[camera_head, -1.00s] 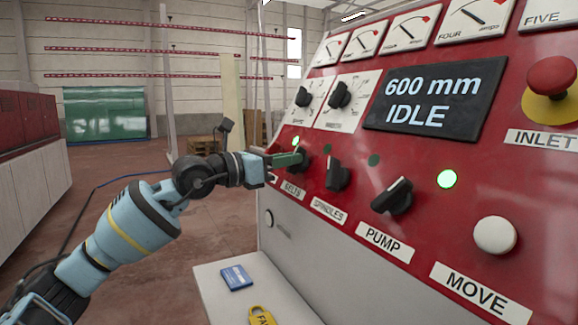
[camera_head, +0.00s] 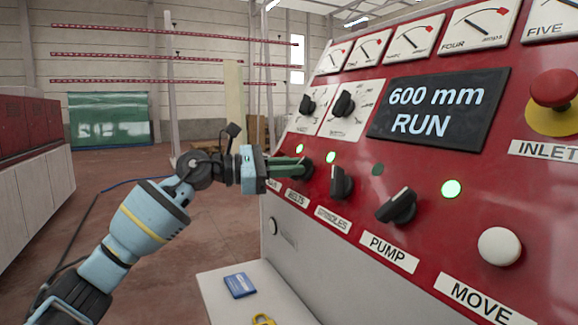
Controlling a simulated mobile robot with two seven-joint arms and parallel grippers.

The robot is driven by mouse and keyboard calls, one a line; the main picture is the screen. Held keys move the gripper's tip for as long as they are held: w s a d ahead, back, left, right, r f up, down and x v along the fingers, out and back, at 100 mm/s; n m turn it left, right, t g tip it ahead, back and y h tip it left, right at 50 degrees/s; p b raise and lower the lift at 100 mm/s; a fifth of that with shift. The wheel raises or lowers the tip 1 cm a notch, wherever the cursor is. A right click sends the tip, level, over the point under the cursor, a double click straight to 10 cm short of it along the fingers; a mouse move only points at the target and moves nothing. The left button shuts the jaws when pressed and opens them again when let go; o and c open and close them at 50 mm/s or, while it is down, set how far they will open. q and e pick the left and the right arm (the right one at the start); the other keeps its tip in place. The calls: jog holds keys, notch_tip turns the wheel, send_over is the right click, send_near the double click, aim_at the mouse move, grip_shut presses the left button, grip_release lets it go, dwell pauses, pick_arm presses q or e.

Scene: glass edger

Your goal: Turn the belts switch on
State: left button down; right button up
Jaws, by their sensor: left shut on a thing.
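The belts switch (camera_head: 308,169) is a dark knob above the BELTS label (camera_head: 297,199) on the sloping red panel. My left gripper (camera_head: 299,168) comes in from the left with its green fingers shut on this knob, which they partly hide. The knob's exact angle is hard to see. A green lamp (camera_head: 330,157) just up and right of the knob is lit. The display (camera_head: 437,108) reads 600 mm RUN. My right gripper is not in view.
The spindles knob (camera_head: 341,182) is close to the right of my gripper, then the pump knob (camera_head: 397,205) and white MOVE button (camera_head: 499,246). A red emergency button (camera_head: 553,88) is at the upper right. A blue card (camera_head: 239,285) and yellow tag (camera_head: 263,320) lie on the ledge below.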

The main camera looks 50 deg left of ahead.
pick_arm(q)
jog(key=shift+m, duration=0.3)
jog(key=c, duration=1.4)
grip_release()
jog(key=b+v, duration=0.4)
jog(key=v, duration=0.3)
jog(key=shift+s+a+b, duration=0.3)
